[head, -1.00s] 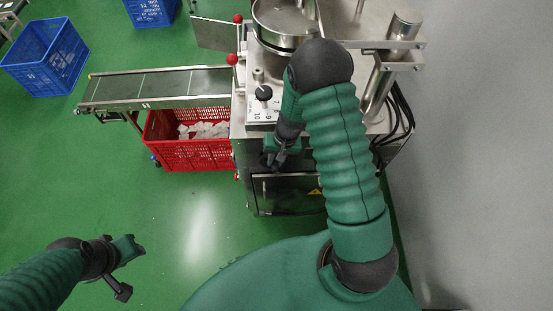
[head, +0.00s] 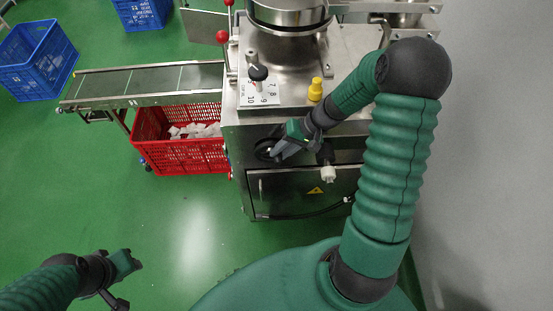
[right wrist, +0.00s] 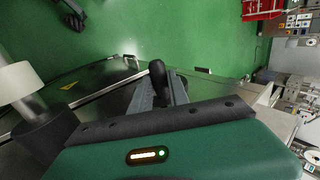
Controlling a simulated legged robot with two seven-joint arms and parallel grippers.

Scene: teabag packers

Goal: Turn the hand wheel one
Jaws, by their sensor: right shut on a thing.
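The hand wheel (head: 263,149) is a dark round wheel on the front face of the steel machine, partly hidden by my right gripper. My right gripper (head: 275,154) reaches it from the right. In the right wrist view my right gripper (right wrist: 160,88) is shut on the wheel's black handle (right wrist: 157,70), whose rounded end stands out between the fingers. My left gripper (head: 134,258) hangs over the green floor at lower left, away from the machine. Its finger opening is too small to make out.
A numbered dial plate with a black knob (head: 258,73) and a yellow knob (head: 315,89) are on the machine top. A white fitting (head: 328,173) sticks out right of the wheel. A red crate (head: 182,158) stands under the conveyor (head: 150,83).

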